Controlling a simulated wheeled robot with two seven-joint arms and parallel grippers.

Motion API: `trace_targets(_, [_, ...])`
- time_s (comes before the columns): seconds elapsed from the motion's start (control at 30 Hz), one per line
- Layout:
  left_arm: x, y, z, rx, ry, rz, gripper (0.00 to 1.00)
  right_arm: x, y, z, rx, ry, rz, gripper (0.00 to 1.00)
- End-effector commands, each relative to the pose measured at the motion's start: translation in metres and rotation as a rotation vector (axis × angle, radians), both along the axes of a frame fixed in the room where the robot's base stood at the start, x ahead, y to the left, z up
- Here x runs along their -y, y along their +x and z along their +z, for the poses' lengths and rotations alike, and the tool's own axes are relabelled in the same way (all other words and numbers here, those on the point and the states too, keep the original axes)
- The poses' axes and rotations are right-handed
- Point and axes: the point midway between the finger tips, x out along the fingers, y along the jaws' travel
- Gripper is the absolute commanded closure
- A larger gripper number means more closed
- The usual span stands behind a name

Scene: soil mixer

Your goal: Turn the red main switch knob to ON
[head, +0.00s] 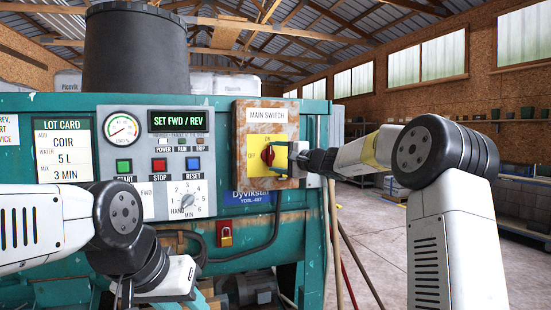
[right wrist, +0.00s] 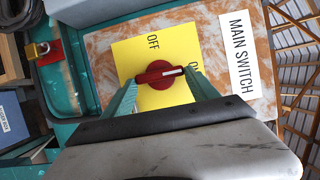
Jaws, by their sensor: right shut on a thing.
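The red main switch knob (head: 267,155) sits on a yellow plate in a rust-stained box labelled MAIN SWITCH (head: 241,170). My right gripper (head: 277,157) reaches it from the right and is shut on the knob. In the right wrist view the knob (right wrist: 153,76) lies between the two teal fingers (right wrist: 160,84). Its white mark points right, towards a label partly hidden by a finger, with an O showing. The OFF label is clear of the mark. My left gripper (head: 172,280) is low at the left, away from the switch; its fingers cannot be made out.
The teal mixer panel holds a gauge (head: 122,128), a green SET FWD / REV display (head: 178,121), push buttons and a numbered dial (head: 187,200). A cable loops under the switch box. Open floor lies to the right.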

Motion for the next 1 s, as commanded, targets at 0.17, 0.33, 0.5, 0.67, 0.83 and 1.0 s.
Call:
trace_targets(0.17, [0.000,0.000,0.000,0.000,0.000,0.000,0.64,-0.002,0.000,-0.001,-0.004,0.002,0.003,0.72])
trace_targets(0.33, [0.000,0.000,0.000,0.000,0.000,0.000,0.64,-0.001,0.000,-0.001,-0.003,0.002,0.003,0.10])
trace_targets(0.5, [0.000,0.000,0.000,0.000,0.000,0.000,0.64,-0.001,0.000,-0.001,-0.002,0.001,0.001,0.10])
trace_targets(0.67, [0.000,0.000,0.000,0.000,0.000,0.000,0.64,0.004,-0.004,0.000,-0.002,0.001,0.000,0.10])
trace_targets(0.83, [0.000,0.000,0.000,0.000,0.000,0.000,0.64,0.021,-0.024,0.000,-0.003,0.000,-0.002,0.10])
trace_targets(1.0, [0.000,0.000,0.000,0.000,0.000,0.000,0.64,0.039,-0.045,-0.001,-0.002,0.001,-0.001,0.10])
